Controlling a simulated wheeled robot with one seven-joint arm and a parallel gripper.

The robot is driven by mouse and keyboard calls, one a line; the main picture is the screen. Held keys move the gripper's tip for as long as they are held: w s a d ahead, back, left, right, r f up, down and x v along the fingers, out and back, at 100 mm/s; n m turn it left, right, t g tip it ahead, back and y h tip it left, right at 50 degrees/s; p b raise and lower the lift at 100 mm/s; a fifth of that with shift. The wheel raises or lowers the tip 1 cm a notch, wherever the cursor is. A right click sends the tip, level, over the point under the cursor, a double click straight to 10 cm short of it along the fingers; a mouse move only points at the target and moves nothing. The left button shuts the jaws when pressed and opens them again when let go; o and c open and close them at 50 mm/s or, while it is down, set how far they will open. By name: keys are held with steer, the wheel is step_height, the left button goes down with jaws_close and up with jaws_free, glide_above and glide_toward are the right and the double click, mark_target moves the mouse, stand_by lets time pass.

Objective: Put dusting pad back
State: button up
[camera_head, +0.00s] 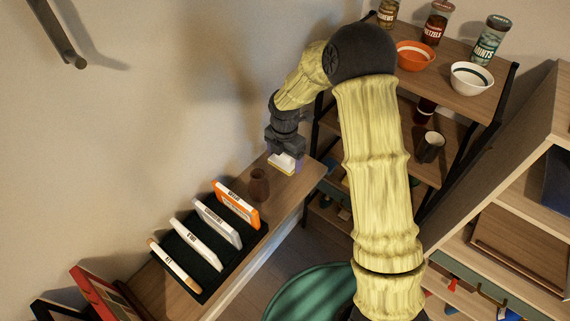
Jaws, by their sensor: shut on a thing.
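The dusting pad (281,164) is a small white and yellow block at the far end of the narrow wooden shelf. My gripper (285,158) points down over that end and is shut on the pad. The pad is at or just above the wood; I cannot tell if it touches. Part of it is hidden by the gripper.
On the wooden shelf (285,203), a brown vase (259,185) stands close to the pad. Nearer is a dark rack (185,262) with several upright cases. A shelving unit (455,82) with jars and bowls stands right. A green round surface (310,292) lies below.

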mark_target(285, 165)
steer(key=shift+f+p, duration=0.35)
steer(key=shift+f, duration=1.55)
steer(key=o, duration=0.9)
steer(key=shift+f, duration=0.1)
step_height(285, 165, up, 12)
steer(key=shift+r+b, duration=0.15)
steer(key=shift+b, duration=0.9)
